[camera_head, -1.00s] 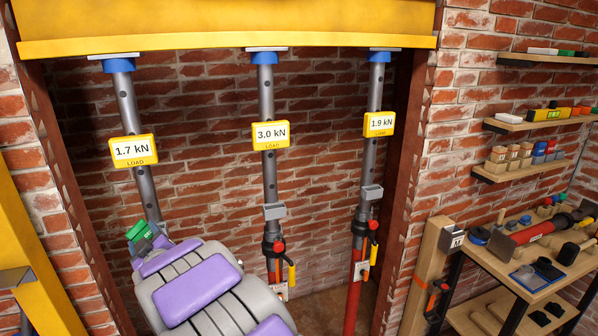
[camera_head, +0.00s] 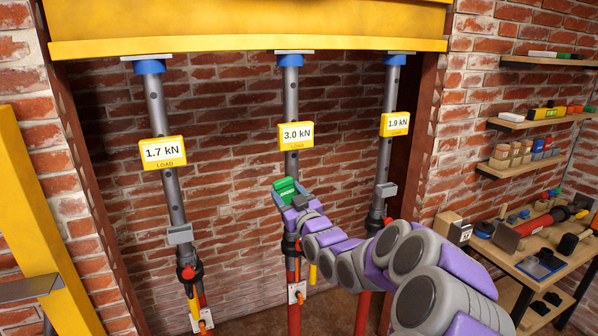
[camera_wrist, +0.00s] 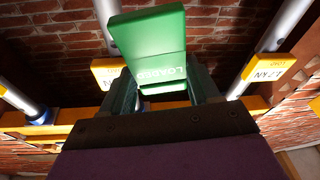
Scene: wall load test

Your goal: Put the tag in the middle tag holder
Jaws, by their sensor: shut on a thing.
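My gripper (camera_head: 293,201) is shut on the green tag (camera_head: 287,190), in front of the middle post (camera_head: 291,100) below its 3.0 kN display. In the wrist view the tag (camera_wrist: 150,42) stands up between the two fingers (camera_wrist: 163,92), with the word LOADED on it. The middle tag holder is hidden behind my gripper and the tag; I cannot tell whether the tag touches it. The left tag holder (camera_head: 180,234) and the right tag holder (camera_head: 386,190) are grey and look empty.
Yellow load displays hang on the left post (camera_head: 162,153), middle post (camera_head: 296,135) and right post (camera_head: 395,124). A yellow beam (camera_head: 240,35) spans the top. A workbench (camera_head: 540,265) with tools and shelves stands at the right. A yellow column (camera_head: 35,215) leans at the left.

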